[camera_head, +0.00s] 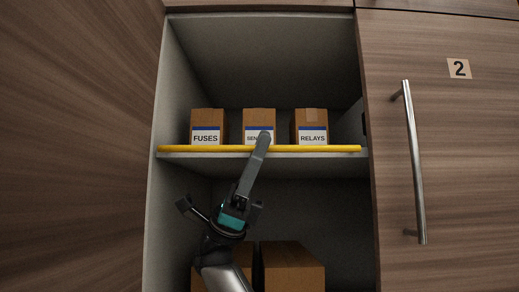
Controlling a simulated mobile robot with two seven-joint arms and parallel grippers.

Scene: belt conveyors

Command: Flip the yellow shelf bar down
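The yellow shelf bar (205,149) runs level along the front edge of the upper shelf, in front of the lower part of the boxes. My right gripper (264,137) reaches up from below. Its fingers show as one long grey shape that crosses in front of the bar near its middle, with the tip over the middle box's label. I cannot tell whether it touches the bar or whether the fingers are apart. My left gripper is not in view.
Boxes labelled FUSES (207,120) and RELAYS (311,120) flank a middle box (259,115), its label partly hidden. Brown boxes (292,268) stand below. A closed door marked 2 with a long handle (414,165) is on the right. A wood panel (75,145) is on the left.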

